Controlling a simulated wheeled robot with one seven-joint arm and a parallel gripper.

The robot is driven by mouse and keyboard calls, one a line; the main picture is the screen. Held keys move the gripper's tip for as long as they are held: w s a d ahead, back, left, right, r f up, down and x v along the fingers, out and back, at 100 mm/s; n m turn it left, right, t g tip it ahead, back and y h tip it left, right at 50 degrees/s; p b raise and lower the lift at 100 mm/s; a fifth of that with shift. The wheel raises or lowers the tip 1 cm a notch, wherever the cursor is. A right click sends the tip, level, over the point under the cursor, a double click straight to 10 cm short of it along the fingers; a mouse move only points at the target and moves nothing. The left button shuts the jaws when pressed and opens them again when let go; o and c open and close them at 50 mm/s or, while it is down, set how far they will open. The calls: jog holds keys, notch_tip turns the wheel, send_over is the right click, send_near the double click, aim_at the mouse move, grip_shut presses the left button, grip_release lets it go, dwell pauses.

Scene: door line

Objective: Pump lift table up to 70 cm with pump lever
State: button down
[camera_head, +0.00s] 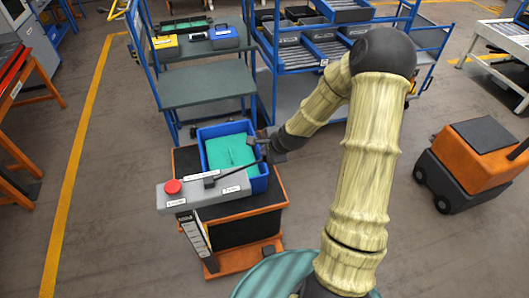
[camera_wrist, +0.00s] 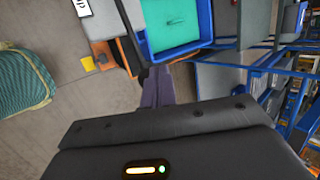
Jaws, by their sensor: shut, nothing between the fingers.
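The lift table (camera_head: 240,235) has an orange frame and black sides in the head view. A blue bin (camera_head: 262,183) with a teal inside stands on it, also seen in the wrist view (camera_wrist: 210,42). A grey control box (camera_head: 180,199) with a red button (camera_head: 173,187), labels and a thin dark lever (camera_head: 228,174) sits at the table's left front. A scale strip (camera_head: 195,235) hangs below the box; its reading is too small to tell. My gripper (camera_head: 264,148) is shut and empty by the bin's back right edge. Its closed fingers (camera_wrist: 158,86) show in the wrist view. Whether it touches the lever is unclear.
A blue-framed cart with grey shelves (camera_head: 205,85) stands behind the table. A blue rack with trays (camera_head: 325,50) stands at the back. An orange and black wheeled unit (camera_head: 475,160) is at the right. Floor left of the table is clear up to a yellow line (camera_head: 75,150).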

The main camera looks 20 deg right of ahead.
jog(key=shift+d+f+b, duration=0.25)
jog(key=shift+f+b, duration=0.1)
jog(key=shift+f, duration=0.25)
jog(key=shift+d+f+b, duration=0.2)
jog(key=shift+f+b, duration=0.15)
jog(key=shift+f, duration=0.25)
dwell(1.4)
jog(key=shift+w+d+f, duration=0.1)
jog(key=shift+w+f, duration=0.05)
jog(key=shift+f, duration=0.05)
jog(key=shift+d+f, duration=0.1)
jog(key=shift+d, duration=0.05)
dwell(0.3)
jog(key=shift+s+a+f+b, duration=0.2)
jog(key=shift+s+a+b, duration=0.05)
jog(key=shift+a+b, duration=0.05)
jog(key=shift+d+f, duration=0.2)
jog(key=shift+d, duration=0.1)
jog(key=shift+w+d+f, duration=0.1)
jog(key=shift+w+f, duration=0.05)
jog(key=shift+w, duration=0.05)
dwell(0.5)
jog(key=shift+s, duration=0.1)
dwell(0.4)
